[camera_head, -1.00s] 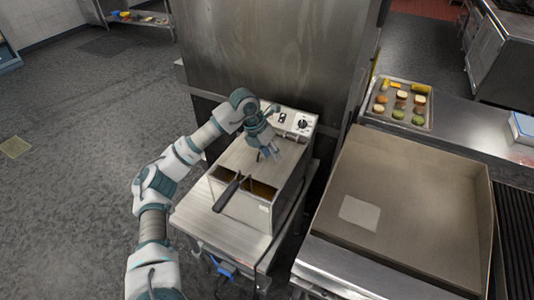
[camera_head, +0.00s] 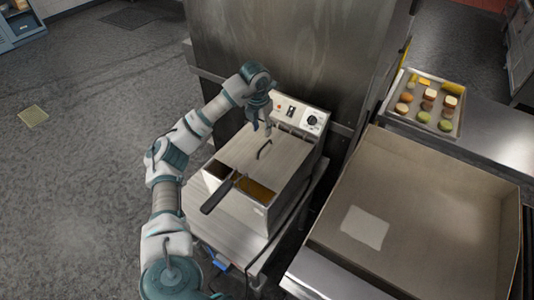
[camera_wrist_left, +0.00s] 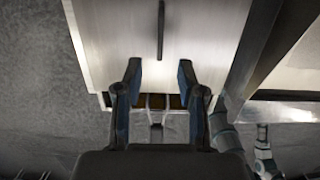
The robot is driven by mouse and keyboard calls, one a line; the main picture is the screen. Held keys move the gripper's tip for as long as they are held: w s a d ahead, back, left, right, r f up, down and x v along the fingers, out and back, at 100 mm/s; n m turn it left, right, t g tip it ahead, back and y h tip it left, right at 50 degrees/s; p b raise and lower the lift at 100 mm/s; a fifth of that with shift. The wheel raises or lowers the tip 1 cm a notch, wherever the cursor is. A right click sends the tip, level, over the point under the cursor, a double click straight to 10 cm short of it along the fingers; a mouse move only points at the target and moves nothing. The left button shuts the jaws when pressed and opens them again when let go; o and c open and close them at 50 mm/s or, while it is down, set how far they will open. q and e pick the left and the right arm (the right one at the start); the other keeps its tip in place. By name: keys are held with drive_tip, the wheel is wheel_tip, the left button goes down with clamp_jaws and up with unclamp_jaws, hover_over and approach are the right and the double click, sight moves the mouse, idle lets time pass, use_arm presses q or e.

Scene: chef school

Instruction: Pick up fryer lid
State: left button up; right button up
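The fryer lid (camera_head: 243,151) is a flat metal plate lying on top of the fryer (camera_head: 284,196), toward its control panel. Its dark, thin handle (camera_head: 265,149) stands up in the middle of the lid. My left gripper (camera_head: 261,131) is above the lid, close to the handle on its panel side. In the left wrist view my left gripper (camera_wrist_left: 159,75) is open and empty. There the handle (camera_wrist_left: 160,30) runs lengthwise, in line with the gap between the fingers and beyond the tips. My right gripper is not in view.
A fryer basket with a black handle (camera_head: 217,196) sits at the fryer's open front end. The control panel (camera_head: 299,114) rises behind the lid.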

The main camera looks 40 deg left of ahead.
sight(265, 145)
use_arm(q)
drive_tip(key=f, duration=0.1)
drive_tip(key=a+f, duration=0.1)
drive_tip(key=f, duration=0.1)
drive_tip(key=w+f, duration=0.1)
drive_tip(key=f, duration=0.1)
drive_tip(key=shift+a+f, duration=0.1)
drive_tip(key=shift+a, duration=0.1)
drive_tip(key=shift+d+f, duration=0.2)
drive_tip(key=shift+f, duration=0.2)
drive_tip(key=f, duration=0.1)
drive_tip(key=d+f, duration=0.1)
drive_tip(key=f, duration=0.1)
drive_tip(key=shift+w+d+f+b, duration=0.2)
drive_tip(key=shift+w+f+b, duration=0.05)
drive_tip(key=shift+b, duration=0.05)
drive_tip(key=shift+w+a+f, duration=0.1)
drive_tip(key=shift+f, duration=0.35)
drive_tip(key=shift+a, duration=0.3)
drive_tip(key=shift+a+f, duration=0.15)
clamp_jaws()
drive_tip(key=shift+d+r, duration=0.25)
drive_tip(key=shift+d, duration=0.15)
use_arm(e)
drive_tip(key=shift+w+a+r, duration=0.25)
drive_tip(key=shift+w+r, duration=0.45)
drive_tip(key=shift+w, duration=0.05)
